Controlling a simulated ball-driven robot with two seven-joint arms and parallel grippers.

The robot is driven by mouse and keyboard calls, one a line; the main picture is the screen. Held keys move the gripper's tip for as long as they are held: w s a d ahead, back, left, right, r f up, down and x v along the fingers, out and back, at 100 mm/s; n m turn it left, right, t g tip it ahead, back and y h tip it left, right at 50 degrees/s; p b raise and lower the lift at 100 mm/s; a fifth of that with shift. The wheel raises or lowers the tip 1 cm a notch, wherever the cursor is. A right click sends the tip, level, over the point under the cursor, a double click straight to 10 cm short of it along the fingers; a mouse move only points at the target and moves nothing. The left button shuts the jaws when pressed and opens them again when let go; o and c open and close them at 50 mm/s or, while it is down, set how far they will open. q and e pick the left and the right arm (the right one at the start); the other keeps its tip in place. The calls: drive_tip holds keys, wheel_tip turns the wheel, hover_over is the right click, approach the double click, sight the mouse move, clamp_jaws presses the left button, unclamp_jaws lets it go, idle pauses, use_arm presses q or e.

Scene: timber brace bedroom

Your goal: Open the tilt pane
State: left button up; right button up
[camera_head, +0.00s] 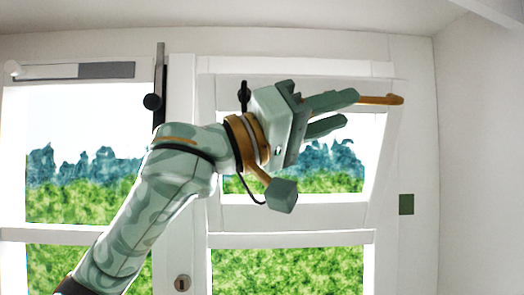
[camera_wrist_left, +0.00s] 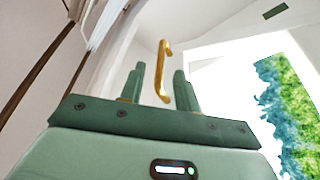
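The tilt pane (camera_head: 295,212) is the white-framed upper right window pane. Its top looks leaned in toward me, with a slanted right edge. A gold bar handle (camera_head: 382,99) is at its upper right; it also shows in the left wrist view (camera_wrist_left: 161,72). My left gripper (camera_head: 348,108) is in front of the pane's upper part, fingers pointing right. In the left wrist view its fingers (camera_wrist_left: 158,82) are apart, with the handle showing between and beyond them. I cannot tell whether they touch it. My arm hides part of the pane. My right gripper is not in view.
A dark lever (camera_head: 160,80) with a black knob stands on the post left of the pane. Another dark fitting (camera_head: 244,95) is behind my gripper. A green square (camera_head: 406,204) is on the right frame, near the side wall (camera_head: 480,150). A lock plate (camera_head: 182,283) is lower down.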

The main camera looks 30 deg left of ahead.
use_arm(q)
drive_tip(key=b+v, duration=0.2)
drive_tip(key=v, duration=0.9)
drive_tip(key=shift+b, duration=0.35)
